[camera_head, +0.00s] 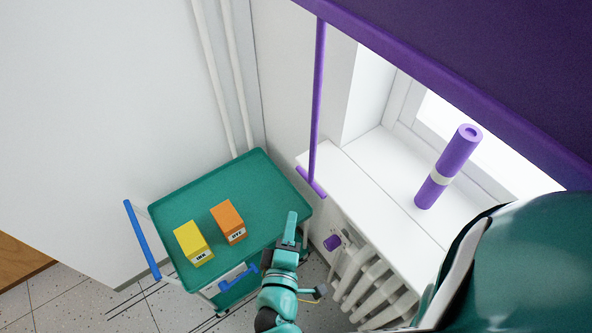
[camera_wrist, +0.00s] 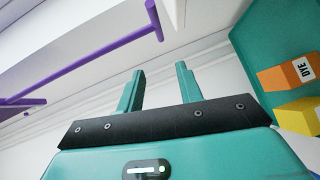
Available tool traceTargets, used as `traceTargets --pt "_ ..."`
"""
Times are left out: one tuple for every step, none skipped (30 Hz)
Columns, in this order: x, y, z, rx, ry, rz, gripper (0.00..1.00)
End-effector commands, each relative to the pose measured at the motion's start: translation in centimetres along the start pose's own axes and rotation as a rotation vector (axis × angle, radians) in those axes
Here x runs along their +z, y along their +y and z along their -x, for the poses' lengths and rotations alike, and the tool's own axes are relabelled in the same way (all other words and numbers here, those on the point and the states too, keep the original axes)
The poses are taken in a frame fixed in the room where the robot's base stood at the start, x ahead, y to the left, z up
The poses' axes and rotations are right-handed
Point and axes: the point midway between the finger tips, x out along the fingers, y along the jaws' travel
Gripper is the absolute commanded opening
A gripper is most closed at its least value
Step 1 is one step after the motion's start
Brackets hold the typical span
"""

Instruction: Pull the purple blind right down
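The purple blind (camera_head: 480,80) hangs across the upper right of the head view, its lower edge slanting above the window sill. A thin purple rod (camera_head: 318,90) hangs from its left end and ends in a short crossbar handle (camera_head: 311,182) by the sill's corner. In the wrist view the rod (camera_wrist: 100,60) crosses the upper left, and the crossbar handle (camera_wrist: 153,18) is beyond the fingertips. My gripper (camera_head: 290,228) is below the handle in the head view, apart from it. In the wrist view my gripper (camera_wrist: 160,78) is open and empty.
A green trolley (camera_head: 170,208) with a blue handle (camera_head: 142,240) holds a yellow box (camera_head: 193,243) and an orange box (camera_head: 228,221), left of my gripper. A purple roll (camera_head: 448,166) stands on the white sill (camera_head: 375,185). A white radiator (camera_head: 375,288) is below it.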

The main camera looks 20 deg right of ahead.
Motion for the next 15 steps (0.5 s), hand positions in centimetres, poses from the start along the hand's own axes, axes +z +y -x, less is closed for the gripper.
traceTargets --pt "0.4 0.0 -0.1 -0.003 -0.015 0.001 0.36" --pt "0.5 0.0 -0.2 -0.004 -0.02 0.002 0.36" --pt "0.6 -0.1 -0.3 -0.005 -0.025 0.003 0.36" --pt "0.6 -0.1 -0.4 -0.005 -0.027 0.003 0.36" --pt "0.7 -0.1 -0.5 -0.005 -0.028 0.003 0.36" --pt "0.7 -0.1 -0.7 -0.005 -0.028 0.004 0.36" --pt "0.7 -0.1 -0.9 -0.005 -0.028 0.004 0.36" --pt "0.7 -0.1 -1.1 -0.005 -0.028 0.004 0.36" --pt "0.6 0.0 -1.4 -0.004 -0.026 0.005 0.36" --pt "0.6 -0.1 -1.6 -0.004 -0.026 0.005 0.36" --pt "0.6 -0.1 -1.9 -0.005 -0.027 0.005 0.36" --pt "0.7 -0.1 -2.2 -0.006 -0.029 0.004 0.36" --pt "0.7 -0.1 -2.5 -0.006 -0.028 0.004 0.36" --pt "0.7 -0.1 -2.7 -0.005 -0.027 0.003 0.36" --pt "0.7 -0.1 -3.0 -0.005 -0.026 0.002 0.36"
